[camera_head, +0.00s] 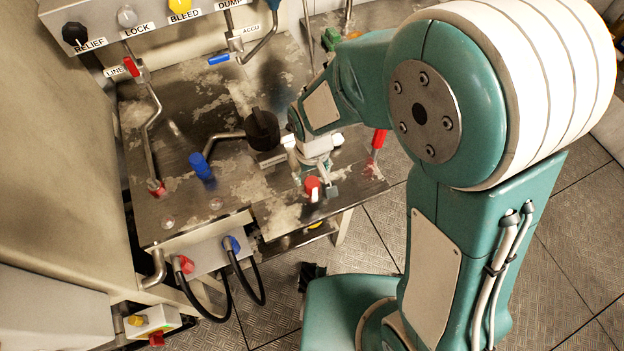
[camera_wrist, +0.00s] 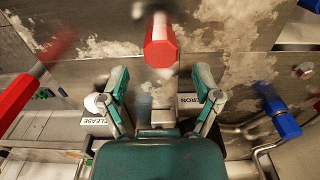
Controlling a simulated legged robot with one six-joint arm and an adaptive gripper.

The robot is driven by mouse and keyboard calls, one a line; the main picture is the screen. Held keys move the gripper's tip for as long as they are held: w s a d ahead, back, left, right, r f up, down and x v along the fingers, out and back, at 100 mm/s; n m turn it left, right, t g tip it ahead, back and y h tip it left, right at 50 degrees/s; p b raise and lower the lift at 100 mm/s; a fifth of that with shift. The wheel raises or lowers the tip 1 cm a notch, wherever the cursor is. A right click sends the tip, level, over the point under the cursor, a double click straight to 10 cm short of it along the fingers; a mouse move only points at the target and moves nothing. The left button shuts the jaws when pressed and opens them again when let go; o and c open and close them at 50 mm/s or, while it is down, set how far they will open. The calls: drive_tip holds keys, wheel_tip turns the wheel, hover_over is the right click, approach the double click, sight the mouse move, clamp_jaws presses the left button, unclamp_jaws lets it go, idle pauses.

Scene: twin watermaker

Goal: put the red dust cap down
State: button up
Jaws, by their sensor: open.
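The red dust cap (camera_wrist: 160,42) shows in the wrist view as a red six-sided piece just beyond my fingertips. My gripper (camera_wrist: 161,80) is open, with one finger to each side and clear gaps between them and the cap. In the head view a red piece (camera_head: 312,184), seemingly the same cap, is at the front of the metal bench (camera_head: 285,212), close to my gripper (camera_head: 323,176). I cannot tell whether it rests on the bench; its underside is hidden.
A blue handle (camera_head: 201,165) and a black knob (camera_head: 262,130) stand to the left of my gripper. A red handle (camera_head: 378,139) rises to the right. Hoses with red and blue ends (camera_head: 232,244) hang at the bench front. Valve levers line the back.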

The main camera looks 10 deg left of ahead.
sight(314, 182)
wheel_tip(314, 182, up, 8)
drive_tip(key=shift+f, duration=0.15)
drive_tip(key=s+d+r+m+t, duration=0.2)
drive_tip(key=s+d+r+m, duration=0.1)
drive_tip(key=d+r, duration=0.4)
drive_tip(key=s+d+r+m+t, duration=0.3)
drive_tip(key=s+d+r, duration=0.2)
drive_tip(key=d, duration=0.8)
wheel_tip(314, 182, up, 4)
drive_tip(key=shift+s+d+f+t, duration=0.25)
drive_tip(key=shift+t, duration=0.05)
